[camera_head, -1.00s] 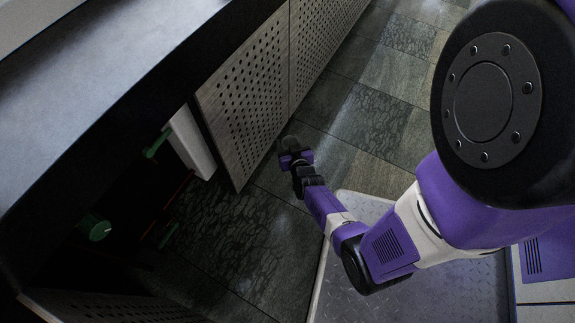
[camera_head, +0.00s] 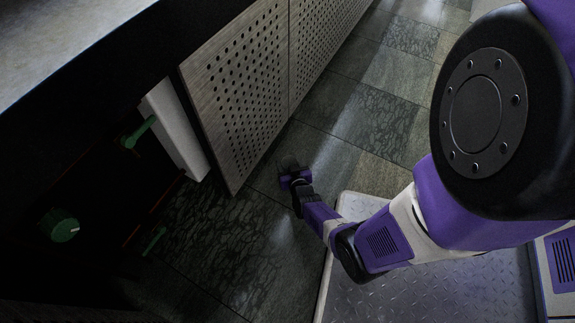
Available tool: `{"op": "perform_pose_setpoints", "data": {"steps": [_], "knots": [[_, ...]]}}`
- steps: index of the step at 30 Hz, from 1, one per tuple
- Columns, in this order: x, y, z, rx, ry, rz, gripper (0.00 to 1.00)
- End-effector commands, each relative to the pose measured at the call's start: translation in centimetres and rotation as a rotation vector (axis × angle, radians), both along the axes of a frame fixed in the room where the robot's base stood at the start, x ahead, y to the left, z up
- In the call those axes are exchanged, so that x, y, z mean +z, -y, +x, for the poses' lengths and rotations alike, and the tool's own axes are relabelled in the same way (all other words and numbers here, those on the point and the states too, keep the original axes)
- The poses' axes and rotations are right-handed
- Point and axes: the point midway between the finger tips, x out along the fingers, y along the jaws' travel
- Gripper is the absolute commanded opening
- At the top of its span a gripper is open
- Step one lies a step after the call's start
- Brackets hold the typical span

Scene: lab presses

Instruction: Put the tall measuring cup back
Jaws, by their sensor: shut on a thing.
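My gripper (camera_head: 292,173) is at the end of my purple and white arm, low over the floor and just right of the perforated cabinet door's lower corner. It is shut on a small, dim, see-through grey thing, apparently the tall measuring cup (camera_head: 290,163). The cup is tiny and faint here, so its outline and tilt cannot be made out. The gripper is outside the open cabinet (camera_head: 110,190), apart from it.
The dark cabinet holds a green knob (camera_head: 62,226), green handles (camera_head: 140,131) and a white panel (camera_head: 178,130). A perforated door (camera_head: 240,95) stands beside the opening, under a dark countertop (camera_head: 90,60). Tiled floor (camera_head: 375,115) to the right is clear.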

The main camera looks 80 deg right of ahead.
Motion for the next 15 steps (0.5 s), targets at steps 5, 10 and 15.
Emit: {"op": "perform_pose_setpoints", "data": {"steps": [5,10,15], "knots": [[-0.08,0.03,0.01,0.000,0.001,-0.002,0.06],[-0.29,0.06,0.08,0.001,0.001,-0.002,0.06],[-0.32,0.03,0.05,0.001,0.001,-0.001,0.75]]}}
